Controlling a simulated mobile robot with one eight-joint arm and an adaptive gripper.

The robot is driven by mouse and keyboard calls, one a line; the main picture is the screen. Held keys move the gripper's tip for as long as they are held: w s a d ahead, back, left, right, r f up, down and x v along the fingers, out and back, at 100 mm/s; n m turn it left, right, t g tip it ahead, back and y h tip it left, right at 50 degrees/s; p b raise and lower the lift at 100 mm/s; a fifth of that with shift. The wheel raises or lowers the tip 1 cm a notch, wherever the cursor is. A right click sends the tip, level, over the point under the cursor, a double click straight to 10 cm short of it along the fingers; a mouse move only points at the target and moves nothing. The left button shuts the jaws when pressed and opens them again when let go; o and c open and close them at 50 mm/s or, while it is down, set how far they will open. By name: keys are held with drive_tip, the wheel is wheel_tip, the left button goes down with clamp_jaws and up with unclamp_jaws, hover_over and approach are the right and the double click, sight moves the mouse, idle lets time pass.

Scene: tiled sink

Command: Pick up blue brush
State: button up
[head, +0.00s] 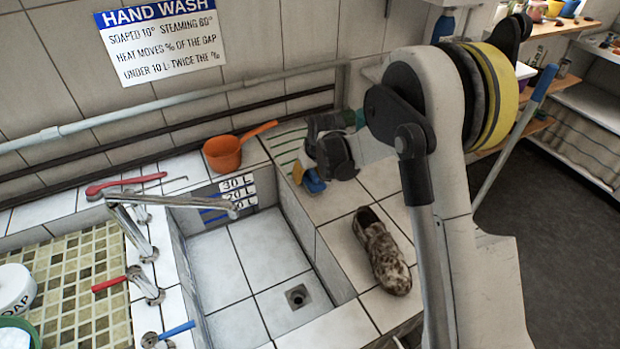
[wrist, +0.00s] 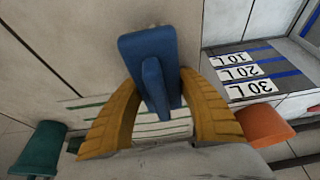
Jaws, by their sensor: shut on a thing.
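My gripper (wrist: 160,86) shows in the wrist view as two curved orange-yellow fingers. They are closed on the blue brush (wrist: 150,48), which sits between their tips. In the head view my gripper (head: 306,174) is above the tiled ledge right of the basin, and a small blue part of the brush (head: 314,184) shows below it. My arm hides the rest there. I cannot tell whether the brush touches the surface below.
An orange scoop (head: 223,154) stands at the basin's back edge. A striped cloth (head: 285,141) lies behind my gripper. A teal object (wrist: 40,148) is close by. A mottled shoe (head: 382,252) lies on the right ledge. The basin (head: 240,262) is empty.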

wheel_tip(320, 180, up, 4)
drive_tip(key=shift+r+p, duration=0.25)
drive_tip(key=shift+p, duration=0.95)
drive_tip(key=s+d+r+p, duration=0.3)
drive_tip(key=s+d+r, duration=0.3)
drive_tip(key=d, duration=0.3)
drive_tip(key=shift+s+d+r, duration=0.2)
drive_tip(key=shift+s+r, duration=0.05)
drive_tip(key=shift+s, duration=0.15)
drive_tip(key=o, duration=0.5)
drive_tip(key=shift+c, duration=1.4)
